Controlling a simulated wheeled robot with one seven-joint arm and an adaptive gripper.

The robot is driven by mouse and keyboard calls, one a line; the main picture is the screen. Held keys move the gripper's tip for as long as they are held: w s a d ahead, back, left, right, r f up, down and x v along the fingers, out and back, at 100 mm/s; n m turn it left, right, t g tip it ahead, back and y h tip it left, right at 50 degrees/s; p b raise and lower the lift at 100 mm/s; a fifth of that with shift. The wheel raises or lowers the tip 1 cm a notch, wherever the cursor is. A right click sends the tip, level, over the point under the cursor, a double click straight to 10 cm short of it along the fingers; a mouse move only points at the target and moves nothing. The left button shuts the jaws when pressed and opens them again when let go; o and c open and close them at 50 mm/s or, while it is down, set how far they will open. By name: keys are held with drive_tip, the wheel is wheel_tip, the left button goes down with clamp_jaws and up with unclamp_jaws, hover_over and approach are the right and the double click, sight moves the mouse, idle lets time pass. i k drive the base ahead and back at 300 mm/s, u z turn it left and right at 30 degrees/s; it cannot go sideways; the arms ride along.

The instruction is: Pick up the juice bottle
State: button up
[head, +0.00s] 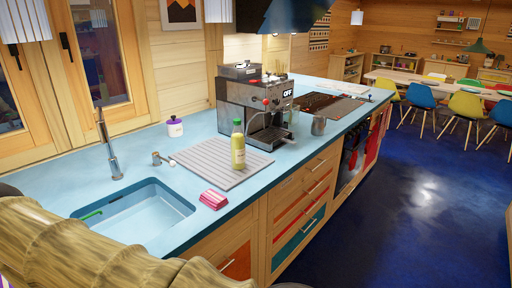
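The juice bottle (238,148) is clear with pale yellow juice, a light label and a green cap. It stands upright on a grey ribbed mat (213,165) on the blue counter, right of the sink and in front of the coffee machine. Its whole front shows and nothing covers it. My gripper is not visible in the head view, so I cannot see its fingers.
A coffee machine (262,105) stands close behind the bottle. A pink ridged block (213,199) lies near the counter's front edge. A sink (138,215) with a tall tap (108,145) is at left. The blue floor (405,210) is clear.

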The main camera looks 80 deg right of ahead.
sight(238, 140)
drive_tip(key=z, duration=0.95)
drive_tip(key=i, duration=0.85)
drive_tip(key=z, duration=0.95)
